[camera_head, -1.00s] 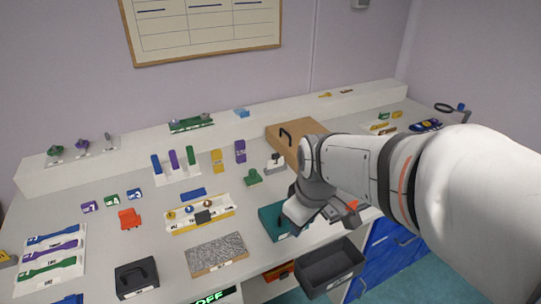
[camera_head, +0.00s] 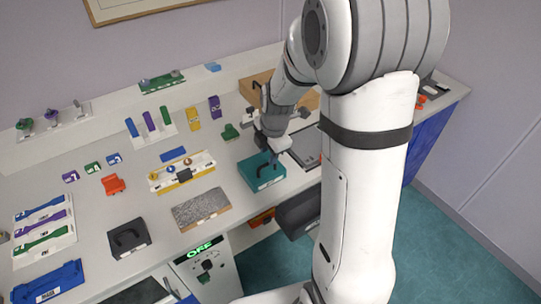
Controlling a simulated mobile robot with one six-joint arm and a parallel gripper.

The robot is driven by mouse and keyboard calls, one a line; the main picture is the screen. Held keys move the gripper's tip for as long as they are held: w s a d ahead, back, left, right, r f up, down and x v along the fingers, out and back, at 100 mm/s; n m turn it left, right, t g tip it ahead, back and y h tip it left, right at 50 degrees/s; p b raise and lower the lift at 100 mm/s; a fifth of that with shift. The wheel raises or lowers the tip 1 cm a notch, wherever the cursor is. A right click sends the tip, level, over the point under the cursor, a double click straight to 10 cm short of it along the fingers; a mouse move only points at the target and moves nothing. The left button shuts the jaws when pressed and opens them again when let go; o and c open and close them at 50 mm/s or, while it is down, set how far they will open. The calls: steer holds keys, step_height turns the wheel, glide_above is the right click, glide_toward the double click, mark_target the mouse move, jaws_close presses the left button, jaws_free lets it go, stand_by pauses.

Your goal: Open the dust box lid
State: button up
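A teal box (camera_head: 258,178) with a dark handle on its lid stands near the front edge of the bench. Its lid looks closed. A black box (camera_head: 127,238) with a handle on top stands at the front left. A brown box (camera_head: 257,84) stands at the back, partly behind my arm. Their labels are too small to read, so I cannot tell which is the dust box. My gripper (camera_head: 270,146) points down just above the teal box's handle. Whether it touches the handle is unclear. Its fingers are too small and partly hidden to tell open from shut.
A dark grey bin (camera_head: 298,212) hangs at the bench's front, partly behind my arm. A dark flat panel (camera_head: 306,146) lies right of the teal box. A grey textured pad (camera_head: 201,208) and a yellow-edged tray (camera_head: 163,183) lie to its left. A green OFF sign (camera_head: 200,246) is below.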

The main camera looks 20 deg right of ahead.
steer(key=shift+w+a+f, duration=0.1)
steer(key=shift+w+f, duration=0.1)
steer(key=shift+f, duration=0.7)
steer(key=shift+w+f, duration=0.15)
steer(key=shift+f, duration=0.75)
steer(key=shift+c, duration=0.4)
jaws_close()
steer(key=shift+r, duration=0.1)
